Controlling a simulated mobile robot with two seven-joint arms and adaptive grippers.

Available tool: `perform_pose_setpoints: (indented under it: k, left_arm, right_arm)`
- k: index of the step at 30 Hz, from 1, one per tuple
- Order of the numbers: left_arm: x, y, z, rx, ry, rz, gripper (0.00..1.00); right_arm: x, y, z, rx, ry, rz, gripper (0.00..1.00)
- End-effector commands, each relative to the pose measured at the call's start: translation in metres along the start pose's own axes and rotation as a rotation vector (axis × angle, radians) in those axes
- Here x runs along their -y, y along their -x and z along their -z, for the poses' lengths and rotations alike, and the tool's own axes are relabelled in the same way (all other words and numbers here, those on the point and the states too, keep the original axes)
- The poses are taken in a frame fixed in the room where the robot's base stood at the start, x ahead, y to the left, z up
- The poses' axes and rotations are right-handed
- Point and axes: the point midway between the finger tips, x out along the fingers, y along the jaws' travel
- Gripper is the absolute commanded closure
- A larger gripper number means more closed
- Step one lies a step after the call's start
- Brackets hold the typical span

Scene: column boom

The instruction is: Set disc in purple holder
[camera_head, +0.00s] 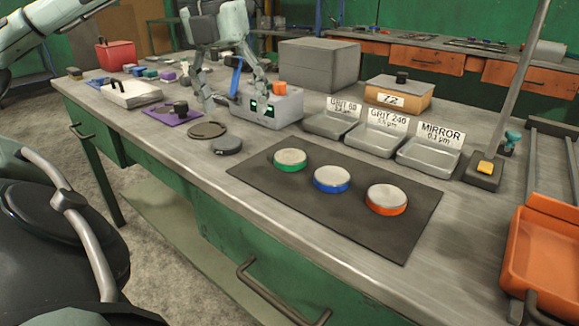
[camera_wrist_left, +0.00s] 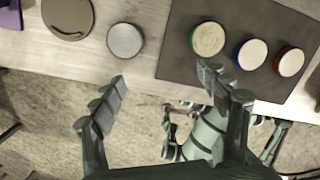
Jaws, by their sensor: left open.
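The purple holder (camera_head: 185,120) is a flat purple plate with a black knob, on the bench left of centre. Its purple corner shows at the left edge of the wrist view (camera_wrist_left: 12,19). A grey disc with a dark rim (camera_head: 227,145) lies on the bare bench, apart from the holder; it also shows in the left wrist view (camera_wrist_left: 125,40). Green (camera_head: 290,160), blue (camera_head: 332,179) and orange (camera_head: 387,200) discs with pale tops rest on a dark mat. My left gripper (camera_head: 237,93) points down, open and empty, its fingers apart in the wrist view (camera_wrist_left: 165,80). My right gripper is out of view.
A flat olive round plate (camera_head: 207,130) lies between holder and grey disc. A grey device with an orange knob (camera_head: 268,107) stands behind. Labelled grey trays (camera_head: 332,123) and an orange tray (camera_head: 545,255) are to the right. The bench's front strip (camera_head: 260,210) is clear.

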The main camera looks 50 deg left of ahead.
Motion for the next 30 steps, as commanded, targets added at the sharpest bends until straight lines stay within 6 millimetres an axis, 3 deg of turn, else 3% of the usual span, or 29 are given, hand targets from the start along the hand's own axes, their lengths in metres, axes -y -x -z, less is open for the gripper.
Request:
perform_pose_setpoints:
  k: [5, 9, 15, 20, 30]
  left_arm:
    - [0.012, -0.001, 0.001, 0.066, 0.276, -0.103, 0.25]
    - [0.047, -0.004, 0.001, 0.122, 0.410, -0.153, 0.25]
    - [0.092, -0.016, 0.007, 0.159, 0.498, -0.175, 0.25]
    - [0.103, -0.024, 0.009, 0.164, 0.518, -0.176, 0.25]
    - [0.097, -0.063, 0.004, 0.160, 0.518, -0.175, 0.25]
  right_arm:
    - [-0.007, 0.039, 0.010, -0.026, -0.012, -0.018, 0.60]
    - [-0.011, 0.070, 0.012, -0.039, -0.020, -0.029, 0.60]
    - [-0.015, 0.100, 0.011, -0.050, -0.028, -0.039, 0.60]
    - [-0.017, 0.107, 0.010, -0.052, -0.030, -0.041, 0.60]
    - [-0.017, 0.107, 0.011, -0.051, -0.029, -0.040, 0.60]
